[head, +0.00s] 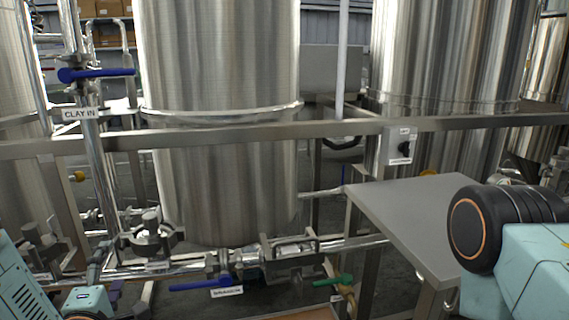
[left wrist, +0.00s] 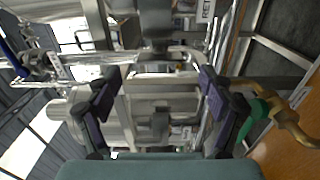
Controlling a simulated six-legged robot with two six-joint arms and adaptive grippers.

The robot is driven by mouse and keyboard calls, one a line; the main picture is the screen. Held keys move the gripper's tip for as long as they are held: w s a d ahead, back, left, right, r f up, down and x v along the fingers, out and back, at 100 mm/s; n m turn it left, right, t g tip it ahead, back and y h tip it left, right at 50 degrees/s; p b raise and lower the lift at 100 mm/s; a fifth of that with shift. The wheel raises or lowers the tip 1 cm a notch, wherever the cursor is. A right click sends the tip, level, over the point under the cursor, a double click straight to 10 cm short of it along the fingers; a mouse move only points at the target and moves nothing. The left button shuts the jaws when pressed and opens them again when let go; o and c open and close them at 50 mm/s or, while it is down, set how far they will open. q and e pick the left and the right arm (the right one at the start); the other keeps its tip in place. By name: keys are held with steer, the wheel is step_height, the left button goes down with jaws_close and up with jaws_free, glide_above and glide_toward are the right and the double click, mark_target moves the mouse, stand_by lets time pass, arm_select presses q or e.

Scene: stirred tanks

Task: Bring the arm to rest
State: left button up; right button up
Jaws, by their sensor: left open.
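My left gripper (left wrist: 159,78) shows in the left wrist view with its two dark fingers spread wide apart and nothing held between them. Steel pipework and a valve body lie beyond the fingers, apparently untouched. In the head view my left arm (head: 88,301) comes in at the lower left, in front of the pipes; its fingers are hard to make out there. My right arm (head: 520,265) enters at the right edge, beside the steel table. My right gripper is out of view.
Large steel tanks (head: 217,80) stand behind a horizontal rail (head: 345,130) with a switch box (head: 400,147). Blue valve handles (head: 95,74) (head: 200,284) and a green handle (head: 333,281) stick out from the pipes. A bare steel table (head: 415,210) stands at right.

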mark_target(117, 255)
arm_select(q)
steer(key=x, duration=0.6)
steer(key=shift+f+n+b, duration=0.1)
steer(key=shift+n+b, duration=0.25)
steer(key=shift+n, duration=0.45)
steer(key=shift+s+n, duration=0.1)
steer(key=shift+n, duration=0.7)
steer(key=n+b, duration=0.1)
steer(key=n, duration=0.2)
steer(key=s+d+f+m+g+p, duration=0.1)
steer(key=s+d+f+m, duration=0.1)
steer(key=s, duration=0.6)
steer(key=shift+f+m+h, duration=0.3)
steer(key=shift+m, duration=0.6)
steer(key=shift+d, duration=0.15)
